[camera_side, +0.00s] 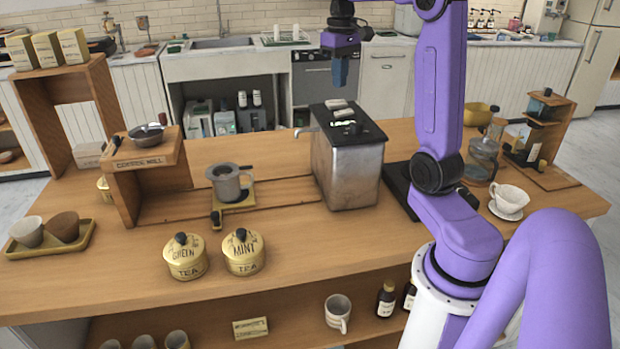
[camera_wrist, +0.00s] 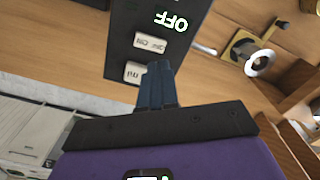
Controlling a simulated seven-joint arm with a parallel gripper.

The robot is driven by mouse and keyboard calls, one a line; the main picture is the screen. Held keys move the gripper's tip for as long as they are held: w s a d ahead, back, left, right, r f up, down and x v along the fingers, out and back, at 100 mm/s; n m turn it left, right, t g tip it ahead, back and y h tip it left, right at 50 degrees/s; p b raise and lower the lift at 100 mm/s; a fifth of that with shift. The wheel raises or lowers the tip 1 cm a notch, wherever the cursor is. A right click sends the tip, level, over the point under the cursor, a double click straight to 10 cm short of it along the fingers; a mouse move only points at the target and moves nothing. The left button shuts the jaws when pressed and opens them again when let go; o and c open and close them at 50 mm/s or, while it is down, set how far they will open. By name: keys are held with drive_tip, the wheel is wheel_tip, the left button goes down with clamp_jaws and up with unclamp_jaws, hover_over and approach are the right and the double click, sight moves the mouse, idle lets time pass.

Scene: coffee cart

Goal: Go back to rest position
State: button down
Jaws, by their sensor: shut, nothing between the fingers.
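My gripper (camera_side: 340,72) hangs above the steel boiler box (camera_side: 352,172) in the side view, pointing down with a gap of air below it. Its blue fingers are together and hold nothing; they also show in the wrist view (camera_wrist: 159,72). In the wrist view the black top of the box (camera_wrist: 122,40) lies beyond the fingertips. It carries two pale buttons and a lit green-white "OFF" label (camera_wrist: 171,22). The lower button (camera_wrist: 134,72) is close beside the fingertips in the picture.
Left of the box stand a grey metal cup (camera_side: 228,185) on a small scale and a wooden coffee mill stand (camera_side: 145,160). A glass carafe (camera_side: 482,160) and white cup (camera_side: 509,199) stand to the right.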

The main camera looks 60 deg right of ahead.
drive_tip(key=s+a+f+n, duration=0.2)
drive_tip(key=a+f+n, duration=0.15)
drive_tip(key=a, duration=0.75)
drive_tip(key=s+a+f+n, duration=0.2)
drive_tip(key=a+n, duration=0.2)
drive_tip(key=a, duration=0.7)
drive_tip(key=s+a+f+n, duration=0.4)
drive_tip(key=s, duration=0.5)
drive_tip(key=s+a+f+n, duration=0.3)
drive_tip(key=s+a+n, duration=0.1)
drive_tip(key=s, duration=0.5)
drive_tip(key=shift+s+a+f, duration=0.15)
drive_tip(key=shift+a+f, duration=0.05)
drive_tip(key=shift+f, duration=0.2)
